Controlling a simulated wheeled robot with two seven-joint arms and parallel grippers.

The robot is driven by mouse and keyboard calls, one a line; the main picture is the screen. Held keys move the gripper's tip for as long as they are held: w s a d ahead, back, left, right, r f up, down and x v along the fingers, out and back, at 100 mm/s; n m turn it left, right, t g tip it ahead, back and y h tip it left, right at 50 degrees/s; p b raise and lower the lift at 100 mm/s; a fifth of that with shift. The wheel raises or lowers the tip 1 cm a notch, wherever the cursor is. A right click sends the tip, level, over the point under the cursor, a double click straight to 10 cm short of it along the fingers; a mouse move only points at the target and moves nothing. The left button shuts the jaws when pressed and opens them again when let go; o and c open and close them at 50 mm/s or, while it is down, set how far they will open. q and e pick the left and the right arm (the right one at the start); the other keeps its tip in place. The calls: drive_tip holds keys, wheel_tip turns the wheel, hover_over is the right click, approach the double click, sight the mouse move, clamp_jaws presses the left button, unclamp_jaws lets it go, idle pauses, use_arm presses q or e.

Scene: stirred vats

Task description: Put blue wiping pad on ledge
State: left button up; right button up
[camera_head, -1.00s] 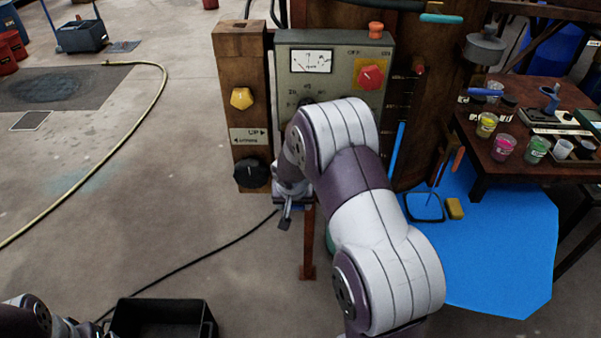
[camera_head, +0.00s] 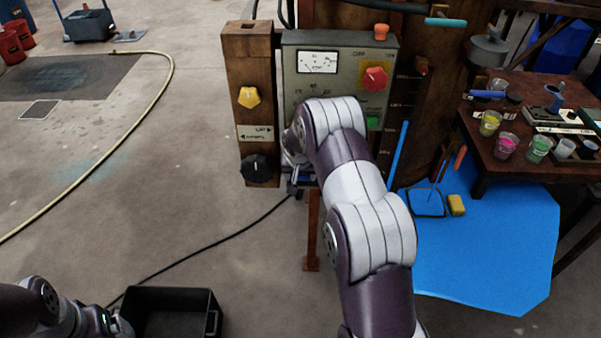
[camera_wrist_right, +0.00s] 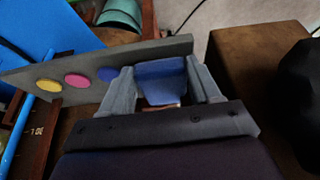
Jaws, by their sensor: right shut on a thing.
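My right gripper (camera_wrist_right: 160,88) is shut on the blue wiping pad (camera_wrist_right: 160,78), which sits between its two grey fingers in the right wrist view. A grey ledge (camera_wrist_right: 20,88) with yellow, pink and blue round spots runs just behind the pad and fingers. I cannot tell whether the pad touches it. In the head view my right gripper (camera_head: 298,187) is low at the control panel (camera_head: 340,90), just right of the wooden post (camera_head: 250,65). My arm hides the ledge and much of the panel there. My left arm shows at bottom left; its fingers are out of sight.
The black knob (camera_head: 257,168) on the post is close to my right gripper. A black bin (camera_head: 170,312) stands on the floor at lower left. A table with cups (camera_head: 507,146) and a blue sheet (camera_head: 490,255) are at right. A black cable (camera_head: 230,240) crosses the floor.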

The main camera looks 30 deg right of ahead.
drive_tip(key=o, duration=1.6)
drive_tip(key=shift+c, duration=0.2)
drive_tip(key=shift+r+p, duration=0.3)
drive_tip(key=shift+p, duration=0.15)
drive_tip(key=v, duration=0.7)
drive_tip(key=shift+b, duration=0.35)
drive_tip(key=s+a+r+n+g+p, duration=0.1)
drive_tip(key=s+a, duration=0.3)
drive_tip(key=s, duration=0.4)
drive_tip(key=s+a+r+n+g+y+p, duration=0.1)
drive_tip(key=s+a+r+n, duration=0.2)
drive_tip(key=s, duration=0.6)
drive_tip(key=s+a+r+n+g+y+p, duration=0.1)
drive_tip(key=s+a+r, duration=0.2)
drive_tip(key=s+a, duration=0.4)
drive_tip(key=shift+s+a+n+p, duration=0.25)
drive_tip(key=shift+s+n+p, duration=0.15)
drive_tip(key=shift+s, duration=0.35)
